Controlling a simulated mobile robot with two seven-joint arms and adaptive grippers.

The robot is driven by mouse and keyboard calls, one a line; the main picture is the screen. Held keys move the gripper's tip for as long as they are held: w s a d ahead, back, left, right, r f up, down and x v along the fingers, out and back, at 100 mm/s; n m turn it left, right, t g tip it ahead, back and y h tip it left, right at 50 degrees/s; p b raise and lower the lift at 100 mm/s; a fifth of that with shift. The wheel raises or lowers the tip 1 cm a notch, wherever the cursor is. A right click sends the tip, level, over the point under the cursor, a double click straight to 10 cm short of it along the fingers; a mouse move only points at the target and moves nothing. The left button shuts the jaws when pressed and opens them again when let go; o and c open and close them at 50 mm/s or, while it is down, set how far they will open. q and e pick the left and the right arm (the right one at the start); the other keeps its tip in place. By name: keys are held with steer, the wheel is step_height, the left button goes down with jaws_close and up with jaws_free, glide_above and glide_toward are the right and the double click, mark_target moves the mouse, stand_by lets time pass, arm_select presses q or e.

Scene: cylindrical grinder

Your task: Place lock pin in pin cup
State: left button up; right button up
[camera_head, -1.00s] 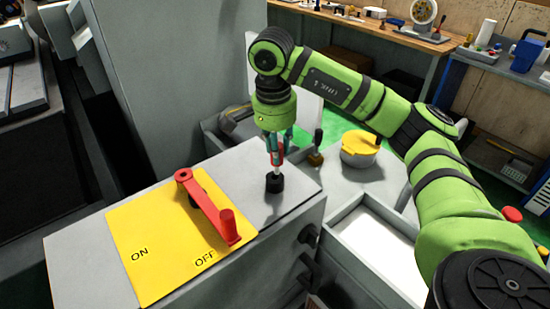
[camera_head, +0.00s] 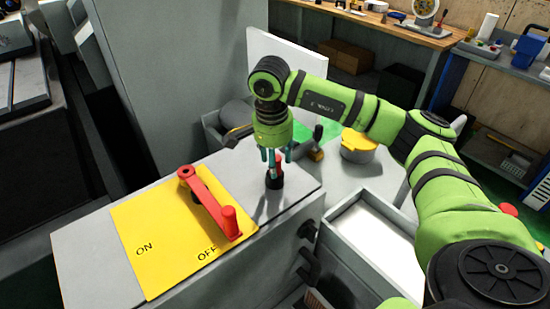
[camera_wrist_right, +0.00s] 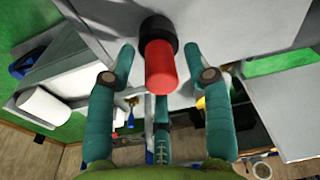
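The lock pin (camera_head: 277,172), with its red handle, stands upright in the black pin cup (camera_head: 275,184) on top of the grey cabinet. In the right wrist view the red pin end (camera_wrist_right: 161,70) rises from the round black cup (camera_wrist_right: 158,32). My right gripper (camera_head: 275,159) is just above the pin, pointing down. Its fingers are spread on either side of the red handle, with gaps showing in the wrist view, so it is open and empty. The pin's lower part is hidden inside the cup. My left gripper is out of view.
A yellow ON/OFF panel (camera_head: 150,240) with a red lever (camera_head: 208,200) lies left of the cup. A yellow-lidded container (camera_head: 360,145) stands behind on a grey surface. An open white tray (camera_head: 375,245) is at the right. A tall grey wall (camera_head: 180,75) rises behind left.

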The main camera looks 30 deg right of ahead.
steer(key=shift+r, duration=0.1)
steer(key=shift+r+p, duration=0.25)
steer(key=shift+p, duration=0.05)
steer(key=shift+r+b, duration=0.3)
steer(key=shift+b, duration=0.05)
steer(key=r, duration=0.1)
steer(key=r+b, duration=0.1)
steer(key=r, duration=0.3)
steer(key=shift+s+a+r+b, duration=0.1)
steer(key=shift+a+r+b, duration=0.1)
steer(key=shift+a+b, duration=0.1)
steer(key=r, duration=0.2)
steer(key=r+p, duration=0.1)
steer(key=r, duration=0.2)
steer(key=shift+s+a+r, duration=0.15)
steer(key=shift+a+r, duration=0.05)
steer(key=shift+r, duration=0.15)
